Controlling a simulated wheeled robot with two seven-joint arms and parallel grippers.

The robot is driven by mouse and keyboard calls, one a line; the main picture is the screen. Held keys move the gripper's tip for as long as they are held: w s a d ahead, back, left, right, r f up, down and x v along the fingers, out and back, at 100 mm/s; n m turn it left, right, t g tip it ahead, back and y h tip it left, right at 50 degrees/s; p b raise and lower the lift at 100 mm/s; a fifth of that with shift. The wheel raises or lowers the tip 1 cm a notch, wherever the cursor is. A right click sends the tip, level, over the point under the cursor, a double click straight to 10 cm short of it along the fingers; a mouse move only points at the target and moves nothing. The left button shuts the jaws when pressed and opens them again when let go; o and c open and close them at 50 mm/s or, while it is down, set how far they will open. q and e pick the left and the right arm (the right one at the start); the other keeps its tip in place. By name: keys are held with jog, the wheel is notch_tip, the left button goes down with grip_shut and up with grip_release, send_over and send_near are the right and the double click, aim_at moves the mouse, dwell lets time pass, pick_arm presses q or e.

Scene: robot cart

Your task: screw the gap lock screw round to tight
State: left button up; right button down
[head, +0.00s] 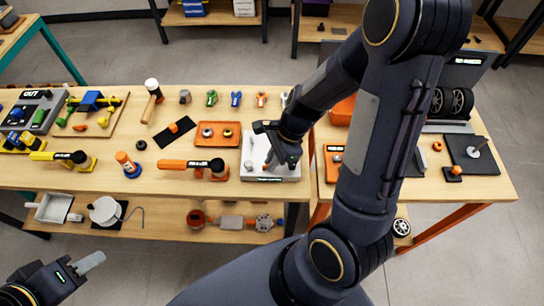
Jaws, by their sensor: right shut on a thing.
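A light grey block with a dark label on its front (270,179) sits at the right end of the wooden bench. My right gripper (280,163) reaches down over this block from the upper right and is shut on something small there. The gripper hides most of what it grips, so I cannot make out the gap lock screw itself or how far it is turned. A small orange spot shows beside the fingertips. My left gripper (89,262) hangs at the lower left, away from the bench and empty; its fingers overlap, so their opening is unclear.
An orange tray (229,143) and an orange-handled tool (185,164) lie left of the block. A hammer (153,98) and yellow-handled tool (58,156) lie further left. A second table (490,190) stands at the right. Floor is clear near my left gripper.

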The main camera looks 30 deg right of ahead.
aim_at(283, 167)
jog(key=shift+m+t+p, duration=0.3)
jog(key=shift+m+t, duration=0.2)
jog(key=shift+m, duration=0.8)
jog(key=shift+h, duration=0.3)
jog(key=c, duration=1.5)
grip_release()
jog(key=p+v, duration=0.2)
jog(key=v, duration=0.6)
jog(key=shift+p, duration=0.4)
